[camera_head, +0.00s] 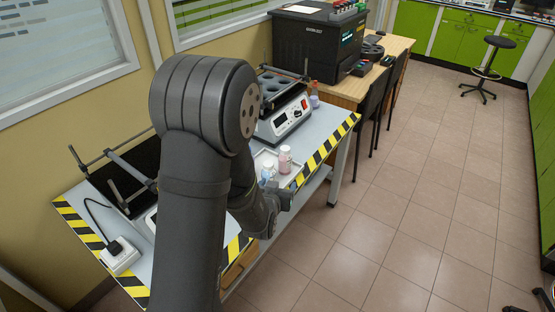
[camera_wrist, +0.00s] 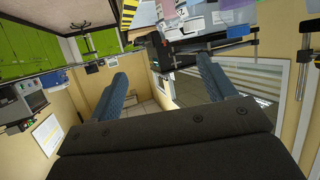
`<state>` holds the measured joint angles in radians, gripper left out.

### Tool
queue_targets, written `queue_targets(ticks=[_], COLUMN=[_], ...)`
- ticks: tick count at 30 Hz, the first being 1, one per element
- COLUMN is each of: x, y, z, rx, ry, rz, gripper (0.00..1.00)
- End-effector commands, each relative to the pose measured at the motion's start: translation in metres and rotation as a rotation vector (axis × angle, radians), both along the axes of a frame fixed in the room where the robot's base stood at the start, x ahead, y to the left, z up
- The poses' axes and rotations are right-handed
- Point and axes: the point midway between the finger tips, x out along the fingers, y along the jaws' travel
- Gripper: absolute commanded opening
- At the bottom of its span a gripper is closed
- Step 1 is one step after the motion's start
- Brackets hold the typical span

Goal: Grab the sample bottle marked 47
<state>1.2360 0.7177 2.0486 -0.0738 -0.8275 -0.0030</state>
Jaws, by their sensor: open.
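Two small sample bottles stand on a white tray (camera_head: 264,156) on the bench in the head view. One is pinkish with a white cap (camera_head: 285,160). The other is bluish (camera_head: 267,173) and is partly hidden by my arm. Their markings are too small to read, so I cannot tell which is 47. In the wrist view, my gripper (camera_wrist: 162,68) is open, with its two blue fingers wide apart and nothing between them. In the head view, the end of my arm is near the bench's front edge, below the bottles in the picture. The fingers are not clear there.
A white device with round wells (camera_head: 287,118) stands behind the bottles. A reddish bottle (camera_head: 314,96) is right of it. A dark stand with rods (camera_head: 128,182) and a white power box (camera_head: 119,255) are at the left. Striped tape (camera_head: 318,152) edges the bench.

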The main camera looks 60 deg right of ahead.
Motion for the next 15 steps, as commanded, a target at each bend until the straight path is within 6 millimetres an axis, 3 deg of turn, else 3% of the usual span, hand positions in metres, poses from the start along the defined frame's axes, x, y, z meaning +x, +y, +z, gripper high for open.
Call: queue_targets(ticks=[1,6,12,15], x=[0.005,0.018,0.030,0.038], y=[-0.028,-0.111,-0.197,-0.230], z=[-0.002,-0.003,-0.002,-0.007], rx=[-0.005,-0.003,0.030,0.098], ry=[0.009,0.045,0.083,0.092], rz=[-0.005,-0.019,-0.039,-0.055], gripper=[0.76,0.76,0.76,0.76])
